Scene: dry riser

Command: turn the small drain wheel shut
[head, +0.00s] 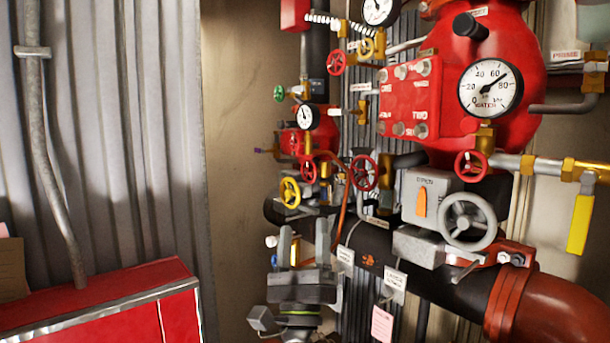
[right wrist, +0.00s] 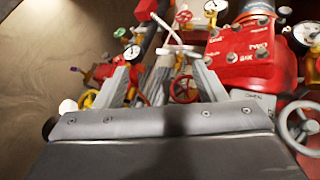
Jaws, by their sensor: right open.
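Several small handwheels show, and their tags are too small to tell which is the drain wheel. A yellow wheel (head: 290,192) sits low on the left of the pipework, just above my right gripper (head: 304,244). Red wheels (head: 363,173) and (head: 308,170) are beside and above it. My right gripper points into the pipework with its fingers apart, and I see no wheel gripped. In the right wrist view, a red wheel (right wrist: 184,89) appears between the fingertips, beyond them. The yellow wheel (right wrist: 88,98) is left of the left finger. My left gripper is out of view.
A large grey handwheel (head: 468,220) and thick dark pipe stand right of my gripper. A red valve body (head: 408,98) with a gauge (head: 490,89) is above. A red cabinet (head: 80,310) stands at lower left. Bare wall lies between the cabinet and pipework.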

